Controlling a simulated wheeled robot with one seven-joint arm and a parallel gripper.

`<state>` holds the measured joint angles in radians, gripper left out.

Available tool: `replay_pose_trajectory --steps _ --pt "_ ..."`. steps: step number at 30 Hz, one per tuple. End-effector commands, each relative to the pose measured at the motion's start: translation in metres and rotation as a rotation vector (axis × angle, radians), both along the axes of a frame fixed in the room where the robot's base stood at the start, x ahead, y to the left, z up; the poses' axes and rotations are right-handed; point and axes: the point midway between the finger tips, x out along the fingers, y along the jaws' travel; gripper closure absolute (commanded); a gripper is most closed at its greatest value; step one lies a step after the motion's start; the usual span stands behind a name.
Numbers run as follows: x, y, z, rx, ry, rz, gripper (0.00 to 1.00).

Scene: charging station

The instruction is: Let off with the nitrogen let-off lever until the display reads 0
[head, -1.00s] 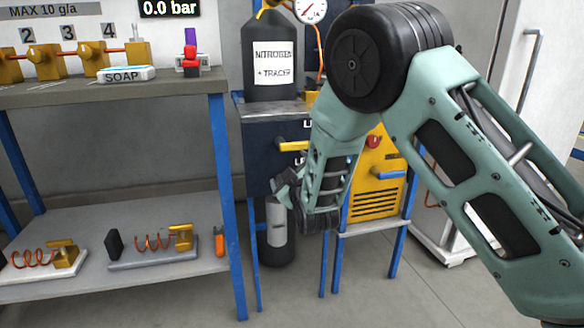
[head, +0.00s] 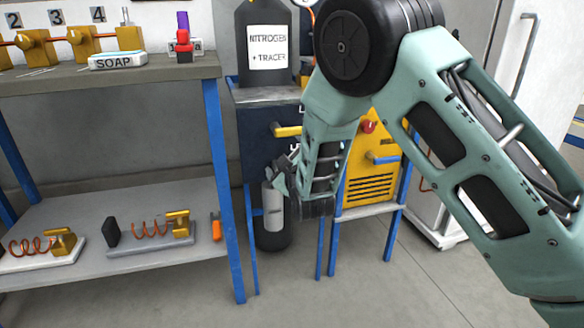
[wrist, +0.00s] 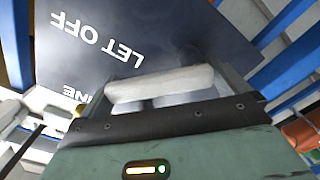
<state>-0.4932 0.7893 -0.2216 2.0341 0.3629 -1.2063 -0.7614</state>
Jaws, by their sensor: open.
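The dark blue panel (head: 258,150) under the nitrogen bottle carries the levers. In the wrist view the panel (wrist: 180,40) shows the words LET OFF, upside down. In the head view my gripper (head: 282,177) is at the panel's lower part, and the arm hides the let-off lever. A yellow lever (head: 288,131) sticks out above it. The gripper is open. The pressure display is out of view.
The nitrogen bottle (head: 266,50) stands on the panel's stand. A yellow box (head: 372,165) with a blue handle is to the right. A dark cylinder (head: 272,225) stands below the panel.

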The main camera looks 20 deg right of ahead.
Motion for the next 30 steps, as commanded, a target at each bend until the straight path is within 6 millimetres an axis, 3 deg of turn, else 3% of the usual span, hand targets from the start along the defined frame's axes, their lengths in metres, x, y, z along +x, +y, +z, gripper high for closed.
replay_pose_trajectory --steps 5,21,30 --pt "-0.026 0.001 0.003 -0.001 0.003 0.003 0.0" --pt "-0.146 0.002 0.001 -0.002 0.004 0.004 0.0" --pt "-0.17 0.001 0.0 0.0 0.002 0.001 0.0"
